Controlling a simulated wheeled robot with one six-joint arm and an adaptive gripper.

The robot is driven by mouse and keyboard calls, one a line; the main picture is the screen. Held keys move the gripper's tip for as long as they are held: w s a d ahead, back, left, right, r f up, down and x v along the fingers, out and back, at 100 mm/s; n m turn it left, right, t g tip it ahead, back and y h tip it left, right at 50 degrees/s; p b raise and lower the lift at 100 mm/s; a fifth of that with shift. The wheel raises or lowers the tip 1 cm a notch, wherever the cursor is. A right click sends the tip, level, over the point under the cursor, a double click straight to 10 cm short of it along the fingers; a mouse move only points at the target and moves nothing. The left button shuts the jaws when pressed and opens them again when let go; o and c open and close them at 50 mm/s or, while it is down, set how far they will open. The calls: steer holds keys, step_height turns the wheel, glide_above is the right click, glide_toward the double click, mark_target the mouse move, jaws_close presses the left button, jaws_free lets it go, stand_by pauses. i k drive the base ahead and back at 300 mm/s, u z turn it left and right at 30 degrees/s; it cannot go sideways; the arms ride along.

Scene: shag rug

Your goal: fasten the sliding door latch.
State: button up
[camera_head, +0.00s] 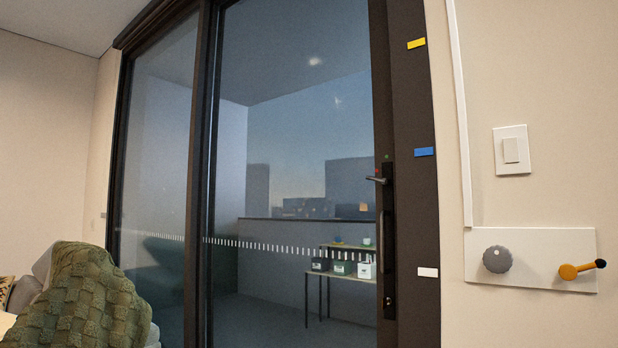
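The sliding glass door (300,130) has a dark frame and looks closed against the dark jamb at its right. A long black handle plate (389,240) is mounted on the door's right stile. The latch lever (376,180) is a small metallic lever near the top of that plate, pointing left and roughly level. A small green dot sits just above it, and a small red mark shows by the lever. My gripper is not in view.
Yellow, blue (424,152) and white tags mark the jamb. Right of it are a light switch (511,150) and a white panel (530,238) with a grey knob (497,259) and an orange lever (581,269). A green knitted throw (80,300) covers a seat at lower left. Shelves with pots show behind the glass.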

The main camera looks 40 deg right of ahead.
mark_target(385, 180)
steer(key=u, duration=0.2)
steer(key=i, duration=1.3)
steer(key=z, duration=0.9)
